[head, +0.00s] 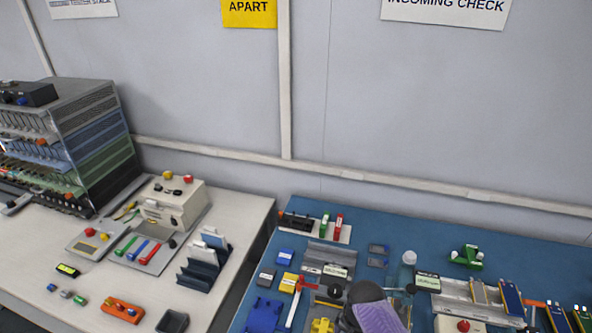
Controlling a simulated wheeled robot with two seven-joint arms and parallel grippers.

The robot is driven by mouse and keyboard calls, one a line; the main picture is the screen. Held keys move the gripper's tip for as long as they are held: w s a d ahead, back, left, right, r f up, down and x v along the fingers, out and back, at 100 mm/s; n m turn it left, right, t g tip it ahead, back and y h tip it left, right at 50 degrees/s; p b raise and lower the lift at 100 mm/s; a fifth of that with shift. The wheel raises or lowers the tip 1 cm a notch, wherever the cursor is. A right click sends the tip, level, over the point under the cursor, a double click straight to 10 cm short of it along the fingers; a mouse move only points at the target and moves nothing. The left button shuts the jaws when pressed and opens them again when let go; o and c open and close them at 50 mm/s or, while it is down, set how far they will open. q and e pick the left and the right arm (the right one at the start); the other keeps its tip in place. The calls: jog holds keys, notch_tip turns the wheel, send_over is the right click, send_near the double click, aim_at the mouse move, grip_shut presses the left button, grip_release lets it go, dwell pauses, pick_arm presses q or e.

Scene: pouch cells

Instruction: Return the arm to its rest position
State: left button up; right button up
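Neither of my grippers can be made out in the head view. A dark rounded shape (367,292) with a ridged purple part (380,316) shows at the bottom edge, over the blue table. I cannot tell whether it is part of my arm or an object there. No fingertips show on it.
The blue table (478,235) holds trays, small blocks, a clear bottle (409,258) and a green holder (467,256). The white table (240,213) at left holds a rack (95,135), a beige box (172,203) and a slotted stand (204,265). A gap separates the tables.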

jog(key=s+d+f+n+b, duration=0.1)
jog(key=s+f+n+b, duration=0.1)
jog(key=s+f+b, duration=0.75)
jog(key=s+d+f+n+b, duration=0.25)
jog(key=s+f, duration=0.25)
jog(key=f, duration=1)
pick_arm(q)
notch_tip(320, 180, down, 25)
jog(key=s+a+b, duration=0.1)
jog(key=s+b, duration=0.1)
jog(key=b, duration=1)
jog(key=shift+f+g, duration=0.15)
jog(key=shift+g, duration=0.15)
pick_arm(e)
jog(key=s+d+f+n, duration=0.2)
jog(key=s+f+n, duration=0.2)
jog(key=s+f, duration=1.2)
jog(key=s, duration=0.4)
jog(key=shift+n, duration=0.35)
